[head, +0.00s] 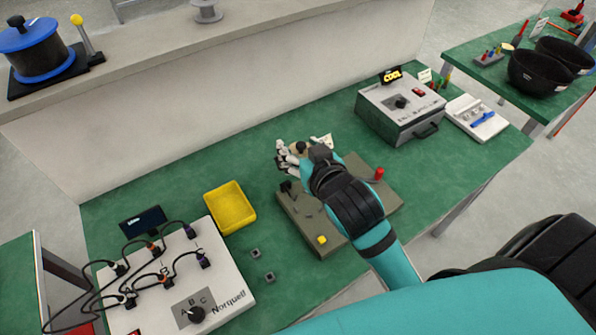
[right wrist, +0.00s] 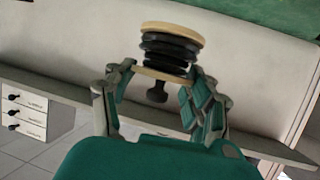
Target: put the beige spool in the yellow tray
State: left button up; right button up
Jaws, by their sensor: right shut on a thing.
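The beige spool (right wrist: 172,50) has pale beige end discs with dark windings between them. My right gripper (right wrist: 158,85) is shut on it, with fingers at either side of its lower disc in the right wrist view. In the head view my right gripper (head: 288,158) is above the green bench, near the back edge of the olive board, and the spool (head: 298,147) is partly hidden by it. The yellow tray (head: 230,208) sits on the bench to the left of the gripper and looks empty. My left gripper is not in view.
The olive board (head: 313,237) carries a red knob and a yellow button. A white panel with cables (head: 228,262) stands front left, a grey box (head: 400,110) back right. A grey spool (head: 207,11) and a blue-black reel (head: 36,50) sit on the ledge.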

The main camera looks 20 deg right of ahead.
aim_at(225, 202)
jog(key=u, duration=1.4)
jog(key=k+l+u, duration=0.15)
jog(key=l, duration=0.3)
jog(key=k+l+u, duration=0.15)
jog(key=k+l, duration=0.15)
jog(key=k+l+u, duration=0.15)
jog(key=k+l, duration=0.15)
jog(key=l, duration=0.2)
